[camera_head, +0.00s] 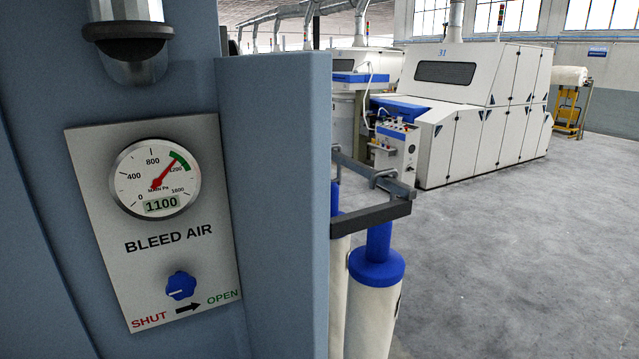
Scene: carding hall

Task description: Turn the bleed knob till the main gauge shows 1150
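The main gauge (155,179) is a round dial on a grey plate labelled BLEED AIR (168,239). Its digital readout (161,204) shows 1100. Its red needle points up and right, near the lower edge of the green band, between the 800 and 1200 marks. The blue bleed knob (181,286) sits below the gauge, its white mark pointing to the left. Under it are a red SHUT label at left, a black arrow pointing right and a green OPEN label at right. Neither of my grippers shows in the head view, and nothing touches the knob.
The plate is on a blue-grey cabinet (275,200) with a raised column just right of it. A dark bracket (372,216) and blue-topped white cylinders (376,268) stand beyond its right edge. A white machine (480,110) stands farther back. The grey floor at right is clear.

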